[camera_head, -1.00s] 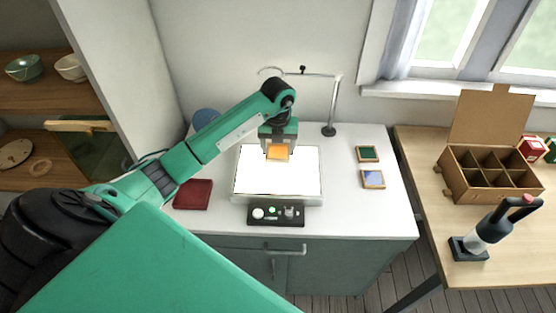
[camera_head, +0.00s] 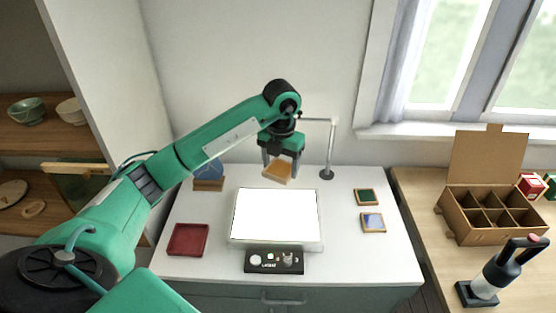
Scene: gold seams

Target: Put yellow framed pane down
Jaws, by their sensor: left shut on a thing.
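The yellow framed pane (camera_head: 277,173) is a small square with a wooden frame and an amber face. My left gripper (camera_head: 281,164) is shut on it and holds it in the air, a little tilted, over the back edge of the glowing light panel (camera_head: 276,214). The pane looks clear of the panel and the cabinet top (camera_head: 350,257). My right gripper does not show.
A green framed pane (camera_head: 367,197) and a blue framed pane (camera_head: 372,223) lie right of the panel. A red tray (camera_head: 188,239) lies at left, a wooden stand with a blue disc (camera_head: 208,178) behind it. A lamp post (camera_head: 328,150) stands at the back. A divided cardboard box (camera_head: 490,216) is on the right table.

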